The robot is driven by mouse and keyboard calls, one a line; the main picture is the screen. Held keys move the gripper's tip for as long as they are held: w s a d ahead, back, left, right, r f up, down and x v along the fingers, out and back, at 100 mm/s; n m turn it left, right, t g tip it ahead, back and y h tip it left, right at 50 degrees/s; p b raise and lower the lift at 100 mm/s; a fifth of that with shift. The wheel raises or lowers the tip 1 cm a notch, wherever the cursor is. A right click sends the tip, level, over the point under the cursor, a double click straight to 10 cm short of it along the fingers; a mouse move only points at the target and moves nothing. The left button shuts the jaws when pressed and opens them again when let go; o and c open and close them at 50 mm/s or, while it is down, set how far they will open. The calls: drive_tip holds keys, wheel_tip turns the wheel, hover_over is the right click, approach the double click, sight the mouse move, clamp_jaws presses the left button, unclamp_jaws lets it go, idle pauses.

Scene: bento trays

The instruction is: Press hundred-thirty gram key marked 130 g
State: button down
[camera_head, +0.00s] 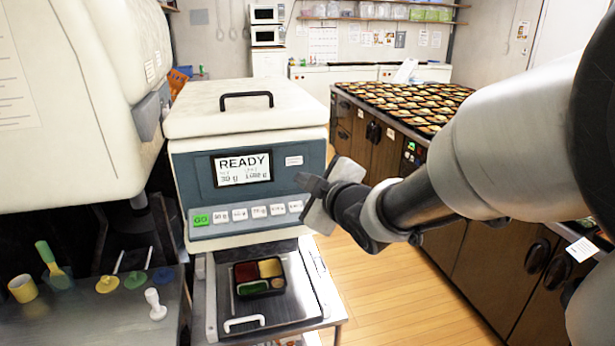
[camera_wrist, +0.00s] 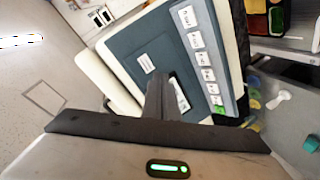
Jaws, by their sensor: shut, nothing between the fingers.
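The dispenser (camera_head: 245,150) has a blue front panel with a lit display (camera_head: 242,168) reading READY. Below it runs a row of white keys, with a green GO key (camera_head: 201,219) at the left end. The rightmost white key (camera_head: 296,206) seems to be the 130 g key, but its print is too small to read surely. The row also shows in the wrist view, with the end key (camera_wrist: 187,16) at the top. My gripper (camera_head: 305,180) is shut and empty at the panel's right edge, above and right of the end key. Contact cannot be told.
A bento tray (camera_head: 237,293) with red, yellow and green food sits on the platform under the dispenser. A steel side table (camera_head: 95,320) at left holds coloured tools and a white stamp-like piece. A counter (camera_head: 400,122) full of filled trays stands at right; wooden floor lies between.

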drive_tip(key=b, duration=0.6)
approach(300, 203)
drive_tip(key=w+a+r, duration=0.1)
drive_tip(key=w+a, duration=0.3)
drive_tip(key=shift+w+f+b, duration=0.3)
drive_tip(key=shift+f, duration=0.1)
idle(1.5)
drive_tip(key=shift+w+f+b, duration=0.2)
drive_tip(key=shift+f+b, duration=0.1)
drive_tip(key=shift+b, duration=0.3)
drive_tip(key=shift+w+f+b, duration=0.15)
drive_tip(key=shift+f+b, duration=0.2)
drive_tip(key=shift+b, duration=0.15)
idle(0.4)
drive_tip(key=shift+s+d+r+p, duration=0.1)
drive_tip(key=shift+s+r+p, duration=0.15)
drive_tip(key=shift+r, duration=0.15)
drive_tip(key=shift+s+r+p, duration=0.15)
drive_tip(key=shift+r+p, duration=0.05)
drive_tip(key=shift+r, duration=0.15)
